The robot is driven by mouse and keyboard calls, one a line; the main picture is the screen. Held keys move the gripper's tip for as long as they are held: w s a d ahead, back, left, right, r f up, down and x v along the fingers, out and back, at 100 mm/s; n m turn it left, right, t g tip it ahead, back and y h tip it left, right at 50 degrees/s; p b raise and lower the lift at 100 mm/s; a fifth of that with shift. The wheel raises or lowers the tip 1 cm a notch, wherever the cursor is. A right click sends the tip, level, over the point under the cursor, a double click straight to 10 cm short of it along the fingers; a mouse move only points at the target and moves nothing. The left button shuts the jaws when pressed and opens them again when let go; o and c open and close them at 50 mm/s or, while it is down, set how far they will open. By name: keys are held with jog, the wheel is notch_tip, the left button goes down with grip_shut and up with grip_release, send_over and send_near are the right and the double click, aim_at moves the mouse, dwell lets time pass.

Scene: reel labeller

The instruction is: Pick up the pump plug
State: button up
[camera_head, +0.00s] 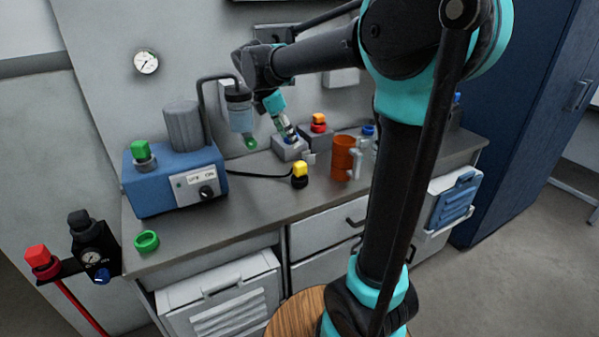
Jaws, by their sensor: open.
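A yellow plug with a black base (300,174) stands on the bench near its front middle. A black cable runs to it from the blue pump box (175,178), so I take it to be the pump plug. My gripper (291,136) is behind the plug and slightly left of it, pointing down over a grey block (288,149). It is apart from the plug and open. The fingertips are small here, and I cannot tell whether they touch the grey block.
A grey block with a red and orange knob (319,124) is behind the plug. An orange-brown cup (343,158) stands right of it. A clear bottle (239,110) hangs left of my gripper. A green ring (146,241) lies at the front left. The front middle bench is clear.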

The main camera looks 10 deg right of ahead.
aim_at(299, 163)
jog(key=x, duration=0.7)
jog(key=shift+f, duration=0.2)
jog(key=shift+a+x, duration=0.15)
jog(key=shift+x, duration=1.15)
jog(key=shift+a+x, duration=0.15)
jog(key=shift+x, duration=1.15)
jog(key=shift+f, duration=0.15)
jog(key=shift+c, duration=0.5)
grip_shut()
